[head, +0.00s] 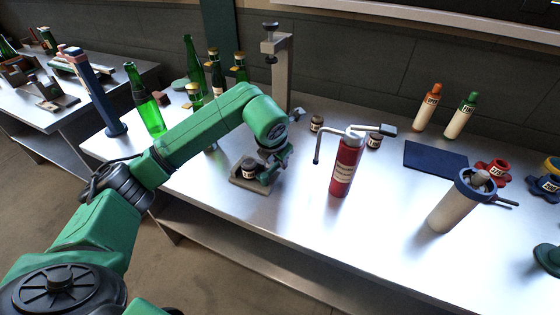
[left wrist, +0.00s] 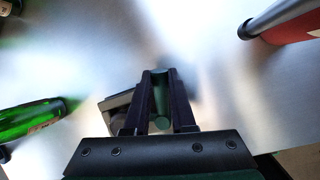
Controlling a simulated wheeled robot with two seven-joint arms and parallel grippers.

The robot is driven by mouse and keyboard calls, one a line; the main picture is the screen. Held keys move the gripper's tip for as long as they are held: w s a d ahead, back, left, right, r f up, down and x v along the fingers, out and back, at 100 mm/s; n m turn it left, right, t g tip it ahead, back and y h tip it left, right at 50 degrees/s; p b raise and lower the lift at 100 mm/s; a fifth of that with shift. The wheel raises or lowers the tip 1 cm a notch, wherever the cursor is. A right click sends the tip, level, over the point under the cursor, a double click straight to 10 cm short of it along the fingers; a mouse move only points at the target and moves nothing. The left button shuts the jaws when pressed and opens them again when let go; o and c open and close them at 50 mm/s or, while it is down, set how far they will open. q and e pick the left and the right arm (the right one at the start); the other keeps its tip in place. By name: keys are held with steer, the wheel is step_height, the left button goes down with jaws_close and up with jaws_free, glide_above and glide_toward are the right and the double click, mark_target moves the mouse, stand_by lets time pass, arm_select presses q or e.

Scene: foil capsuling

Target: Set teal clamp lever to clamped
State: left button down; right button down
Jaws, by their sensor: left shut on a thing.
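My left gripper (head: 276,160) is on the work table, at a small grey clamp (head: 245,182) whose base lies flat. A small dark capped jar (head: 249,169) sits on the clamp. In the left wrist view the two black fingers (left wrist: 160,105) are close together around the teal lever (left wrist: 160,93), which shows as a rounded bar between them. Part of the clamp (left wrist: 117,103) shows just left of the fingers. My arm and gripper hide much of the lever in the head view, so its angle is hard to tell. My right gripper is out of view.
A red bottle (head: 344,170) stands right of the clamp, close to the gripper. Green bottles (head: 147,105) stand left and behind. A grey press stand (head: 281,70) rises at the back. A beige canister (head: 452,205) stands at the right. The table front is clear.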

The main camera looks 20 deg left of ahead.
arm_select(q)
steer(key=shift+w+r, duration=0.1)
steer(key=shift+r, duration=0.05)
steer(key=c, duration=0.8)
jaws_free()
steer(key=shift+o, duration=0.2)
steer(key=b+v, duration=0.1)
steer(key=v, duration=1.3)
steer(key=shift+r+b, duration=0.2)
steer(key=shift+b, duration=0.15)
steer(key=shift+d+f, duration=0.1)
